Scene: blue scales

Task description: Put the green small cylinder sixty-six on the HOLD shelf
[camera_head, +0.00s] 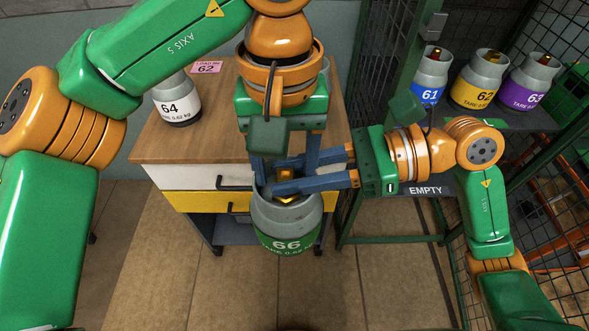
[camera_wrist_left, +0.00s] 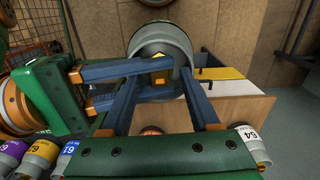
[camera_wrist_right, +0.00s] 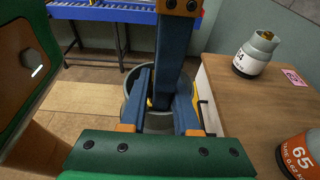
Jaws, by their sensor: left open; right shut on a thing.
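The green small cylinder 66 (camera_head: 286,222), grey with a green band and a brass valve, hangs upright in front of the desk. My right gripper (camera_head: 277,177) reaches in from the right and is shut on its top, with the blue fingers around the valve area. My left gripper (camera_head: 287,168) points down from above at the same top. Its fingers are open and spread on either side of the valve. The cylinder also shows in the left wrist view (camera_wrist_left: 160,35) and its rim in the right wrist view (camera_wrist_right: 130,80). No HOLD label is readable.
White cylinder 64 (camera_head: 176,100) stands on the wooden desk (camera_head: 215,140); cylinder 65 (camera_wrist_right: 300,155) is there too. Caged rack at right holds blue 61 (camera_head: 430,80), yellow 62 (camera_head: 480,82) and purple 63 (camera_head: 528,85). A rack sign (camera_head: 425,190) reads EMPTY. Mesh and posts border the rack.

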